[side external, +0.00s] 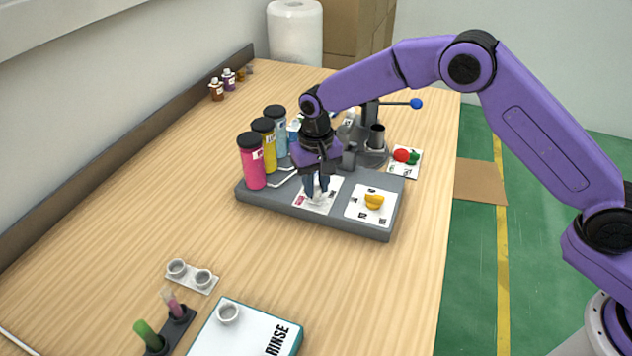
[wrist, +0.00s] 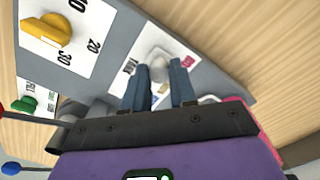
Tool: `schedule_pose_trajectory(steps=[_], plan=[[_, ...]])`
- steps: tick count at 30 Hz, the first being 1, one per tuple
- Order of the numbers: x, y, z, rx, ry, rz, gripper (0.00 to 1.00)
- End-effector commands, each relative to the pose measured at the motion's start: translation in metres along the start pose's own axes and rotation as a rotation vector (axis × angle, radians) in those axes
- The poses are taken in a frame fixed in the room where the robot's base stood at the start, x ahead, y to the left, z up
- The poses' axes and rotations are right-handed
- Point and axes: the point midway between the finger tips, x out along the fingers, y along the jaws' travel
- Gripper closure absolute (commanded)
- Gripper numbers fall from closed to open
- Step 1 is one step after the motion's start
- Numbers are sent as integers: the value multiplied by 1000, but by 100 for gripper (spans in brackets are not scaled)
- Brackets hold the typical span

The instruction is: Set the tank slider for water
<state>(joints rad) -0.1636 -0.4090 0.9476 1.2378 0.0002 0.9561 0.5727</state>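The tank slider is a small pale knob (wrist: 158,70) on a white card (wrist: 186,52) with coloured labels. The card also shows in the side view (side external: 326,187), on the grey base. My gripper (side external: 316,190) points down over this card. In the wrist view, my two blue-grey fingertips (wrist: 160,78) stand on either side of the knob, with a small gap between them. I cannot tell whether they touch it. The printed labels by the knob are partly hidden and too small to read surely.
A yellow dial (side external: 374,201) sits right of the slider card. Pink (side external: 253,165), yellow (side external: 266,145) and blue (side external: 276,128) bottles stand close on the left. A blue-tipped lever (side external: 417,103) is behind. The rinse box (side external: 250,336) is in front; the tabletop between is clear.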

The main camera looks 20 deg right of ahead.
Motion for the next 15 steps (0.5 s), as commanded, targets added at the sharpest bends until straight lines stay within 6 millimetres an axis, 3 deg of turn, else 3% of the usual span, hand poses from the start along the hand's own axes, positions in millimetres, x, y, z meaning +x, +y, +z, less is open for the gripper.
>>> schedule_pose_trajectory(steps=[10,15], plan=[[0,26,-26,4,3,0,100],[-1,25,-26,-2,0,0,100]])
